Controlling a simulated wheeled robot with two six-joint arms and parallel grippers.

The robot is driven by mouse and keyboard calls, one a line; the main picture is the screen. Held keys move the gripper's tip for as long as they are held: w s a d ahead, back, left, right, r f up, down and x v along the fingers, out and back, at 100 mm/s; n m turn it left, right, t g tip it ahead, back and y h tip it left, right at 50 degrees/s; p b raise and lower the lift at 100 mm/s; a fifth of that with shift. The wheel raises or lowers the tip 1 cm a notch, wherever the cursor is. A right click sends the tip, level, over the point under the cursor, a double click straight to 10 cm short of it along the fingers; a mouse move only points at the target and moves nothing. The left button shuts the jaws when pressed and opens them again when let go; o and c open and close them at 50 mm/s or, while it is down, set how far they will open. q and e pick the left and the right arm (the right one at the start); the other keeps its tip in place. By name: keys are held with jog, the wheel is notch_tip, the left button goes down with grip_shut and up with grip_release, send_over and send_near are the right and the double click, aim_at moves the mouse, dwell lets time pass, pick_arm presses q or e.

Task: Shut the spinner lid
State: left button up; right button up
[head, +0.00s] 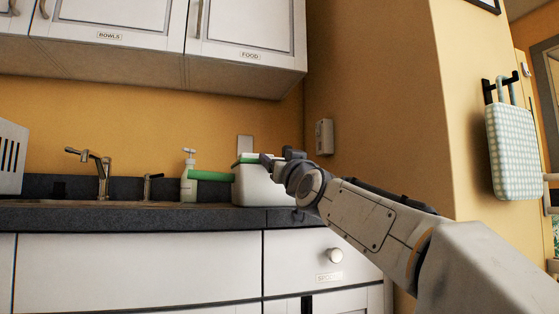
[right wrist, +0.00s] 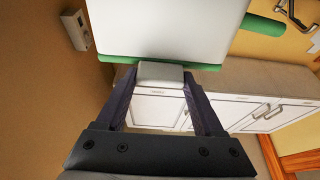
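The spinner (head: 261,187) is a white box with green on top, standing at the right end of the dark counter. A green bar sticks out from its left side. In the right wrist view the spinner (right wrist: 165,25) fills the top of the picture, with a green rim along its edge. My right gripper (head: 281,157) is at the spinner's upper right. In its wrist view my right gripper (right wrist: 160,78) has a small white tab (right wrist: 160,72) between its fingers, which lie close against both sides. How far open the lid is cannot be told. My left gripper is out of view.
A tap (head: 101,172) is further left. Wall cabinets (head: 246,38) hang above the counter (head: 130,217). A side wall with a small box (head: 324,137) is close on the right.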

jog(key=o, duration=0.4)
jog(key=shift+w+a+f, duration=0.2)
jog(key=shift+w+f, duration=0.05)
jog(key=shift+f, duration=0.3)
jog(key=shift+o, duration=0.2)
jog(key=shift+s+d+r, duration=0.1)
jog(key=shift+r, duration=0.05)
jog(key=b+v, duration=0.2)
jog(key=v, duration=0.8)
jog(key=shift+s+b, duration=0.25)
jog(key=shift+b, duration=0.15)
jog(key=shift+d, duration=0.1)
